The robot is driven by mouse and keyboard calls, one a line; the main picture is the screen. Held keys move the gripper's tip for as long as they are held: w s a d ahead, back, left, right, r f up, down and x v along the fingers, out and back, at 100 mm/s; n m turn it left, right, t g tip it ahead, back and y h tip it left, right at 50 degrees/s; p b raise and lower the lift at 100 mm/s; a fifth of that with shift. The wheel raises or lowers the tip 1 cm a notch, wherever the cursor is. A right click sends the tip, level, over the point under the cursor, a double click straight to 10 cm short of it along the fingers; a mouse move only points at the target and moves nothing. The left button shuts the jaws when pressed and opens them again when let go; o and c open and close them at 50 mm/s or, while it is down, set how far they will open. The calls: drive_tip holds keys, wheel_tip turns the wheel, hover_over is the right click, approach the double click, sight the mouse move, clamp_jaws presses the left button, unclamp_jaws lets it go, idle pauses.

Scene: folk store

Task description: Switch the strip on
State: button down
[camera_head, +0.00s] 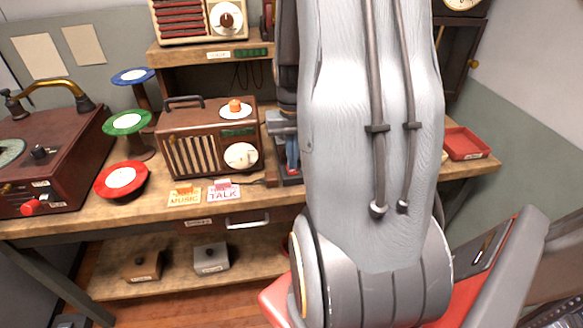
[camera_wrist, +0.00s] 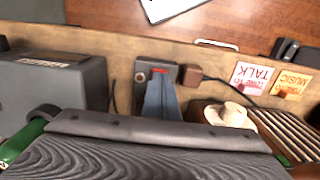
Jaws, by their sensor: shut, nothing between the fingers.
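The strip is a small dark grey block lying on the wooden bench. In the wrist view the strip (camera_wrist: 143,75) shows a red switch (camera_wrist: 159,71) on its top face. My gripper (camera_wrist: 159,82) is shut and empty, its blue fingers pointing at the strip with the tips right by the red switch. I cannot tell whether they touch it. In the head view my gripper (camera_head: 292,158) is partly hidden behind my arm, over the strip (camera_head: 288,180). The switch's on or off position cannot be made out.
A brown plug block (camera_wrist: 191,74) sits beside the strip. A wooden radio (camera_head: 205,140) stands to the left, with MUSIC (camera_head: 184,196) and TALK (camera_head: 223,192) cards in front. A red tray (camera_head: 465,143) lies at the right. A grey box (camera_wrist: 55,80) flanks the strip.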

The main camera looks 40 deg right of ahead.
drive_tip(key=shift+f+b, duration=0.35)
drive_tip(key=shift+f, duration=0.35)
idle(0.5)
drive_tip(key=shift+r, duration=0.15)
wheel_tip(320, 180, up, 7)
drive_tip(key=p, duration=0.6)
idle(0.6)
drive_tip(key=s+a+n+b, duration=0.1)
drive_tip(key=a+n+b, duration=0.2)
drive_tip(key=a, duration=0.9)
drive_tip(key=s+a+f+n+t+b, duration=0.1)
drive_tip(key=a+n+b, duration=0.2)
drive_tip(key=a, duration=0.9)
drive_tip(key=shift+s+a+f+b, duration=0.15)
drive_tip(key=shift+s+b, duration=0.15)
drive_tip(key=shift+b, duration=0.3)
